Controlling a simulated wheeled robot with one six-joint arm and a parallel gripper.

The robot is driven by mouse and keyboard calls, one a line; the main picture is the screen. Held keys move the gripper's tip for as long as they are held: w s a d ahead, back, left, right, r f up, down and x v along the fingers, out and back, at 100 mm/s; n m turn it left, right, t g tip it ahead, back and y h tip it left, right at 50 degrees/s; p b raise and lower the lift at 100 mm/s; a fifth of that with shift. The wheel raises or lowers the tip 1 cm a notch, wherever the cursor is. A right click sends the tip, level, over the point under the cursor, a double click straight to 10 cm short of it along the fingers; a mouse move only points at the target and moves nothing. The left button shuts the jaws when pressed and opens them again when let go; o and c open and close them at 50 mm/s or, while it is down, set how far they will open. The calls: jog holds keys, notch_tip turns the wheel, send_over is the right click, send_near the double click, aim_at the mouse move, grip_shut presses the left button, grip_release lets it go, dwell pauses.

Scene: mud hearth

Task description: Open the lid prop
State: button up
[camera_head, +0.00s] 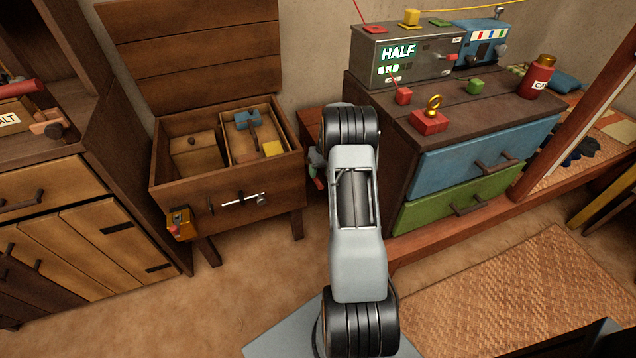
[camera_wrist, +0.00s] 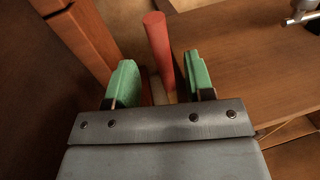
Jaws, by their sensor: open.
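The wooden chest (camera_head: 225,215) stands left of my arm with its plank lid (camera_head: 190,60) raised against the wall. A red rod-shaped handle (camera_wrist: 157,45) shows in the wrist view beside the chest's brown panel (camera_wrist: 250,60); it looks like the lid prop's handle, but I cannot be sure. My gripper (camera_wrist: 160,82) is open, its green fingers on either side of the red handle, with a visible gap to each. In the head view my gripper (camera_head: 317,172) is by the chest's right side, largely hidden by my arm. The handle's lower end is hidden.
A metal latch bar (camera_head: 243,200) and a yellow box (camera_head: 180,222) are on the chest front. A reddish wooden post (camera_wrist: 75,40) stands close left of my gripper. A blue-and-green drawer cabinet (camera_head: 470,160) is right of my arm. Floor before the chest is clear.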

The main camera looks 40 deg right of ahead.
aim_at(318, 180)
jog(key=shift+w+a+f+b, duration=0.1)
jog(key=shift+a+f+b, duration=0.1)
jog(key=shift+f, duration=0.9)
jog(key=shift+a+f+b, duration=0.15)
jog(key=shift+a+f, duration=0.05)
jog(key=shift+f, duration=0.85)
grip_shut()
